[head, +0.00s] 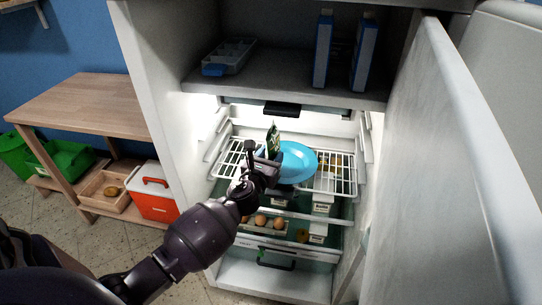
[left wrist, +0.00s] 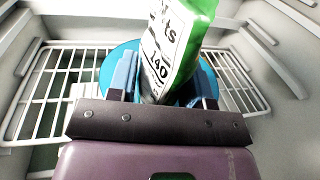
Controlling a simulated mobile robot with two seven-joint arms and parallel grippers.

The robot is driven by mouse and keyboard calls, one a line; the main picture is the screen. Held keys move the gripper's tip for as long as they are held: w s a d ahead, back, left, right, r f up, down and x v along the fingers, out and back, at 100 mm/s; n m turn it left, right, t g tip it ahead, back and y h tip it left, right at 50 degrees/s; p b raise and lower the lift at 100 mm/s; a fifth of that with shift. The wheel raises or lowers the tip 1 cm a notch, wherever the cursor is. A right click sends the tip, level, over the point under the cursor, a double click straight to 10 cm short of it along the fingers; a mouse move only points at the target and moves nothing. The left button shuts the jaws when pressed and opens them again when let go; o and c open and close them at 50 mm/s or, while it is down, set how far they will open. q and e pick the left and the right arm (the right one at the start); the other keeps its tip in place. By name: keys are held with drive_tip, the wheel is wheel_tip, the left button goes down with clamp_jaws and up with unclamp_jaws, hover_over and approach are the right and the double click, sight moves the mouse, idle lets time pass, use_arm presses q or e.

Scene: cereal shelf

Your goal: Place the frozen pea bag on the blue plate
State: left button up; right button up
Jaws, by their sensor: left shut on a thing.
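The frozen pea bag (head: 272,138) is green and white and stands upright in my left gripper (head: 266,163). In the left wrist view the bag (left wrist: 172,50) rises between the two blue fingers of the gripper (left wrist: 163,85), which is shut on it. The blue plate (head: 300,160) lies on the white wire shelf inside the open fridge. In the left wrist view the plate (left wrist: 112,68) is behind and around the bag. The bag is at the plate's left side in the head view. I cannot tell whether the bag touches the plate. My right gripper is not in view.
The wire shelf (head: 341,186) has bare room either side of the plate. Eggs (head: 261,220) and cartons sit below it. The open fridge door (head: 455,150) bounds the right. An upper compartment holds a tray (head: 230,56) and blue cartons (head: 322,50). A wooden table (head: 75,102) stands left.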

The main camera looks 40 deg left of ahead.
use_arm(q)
drive_tip(key=o, duration=1.1)
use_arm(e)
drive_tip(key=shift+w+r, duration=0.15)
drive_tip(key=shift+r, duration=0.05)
use_arm(q)
drive_tip(key=shift+o, duration=0.2)
drive_tip(key=shift+r, duration=0.3)
drive_tip(key=shift+w+r+p, duration=0.1)
drive_tip(key=shift+r+p, duration=0.3)
drive_tip(key=shift+r, duration=0.1)
drive_tip(key=p+v, duration=0.1)
drive_tip(key=v, duration=1.1)
drive_tip(key=shift+f, duration=0.25)
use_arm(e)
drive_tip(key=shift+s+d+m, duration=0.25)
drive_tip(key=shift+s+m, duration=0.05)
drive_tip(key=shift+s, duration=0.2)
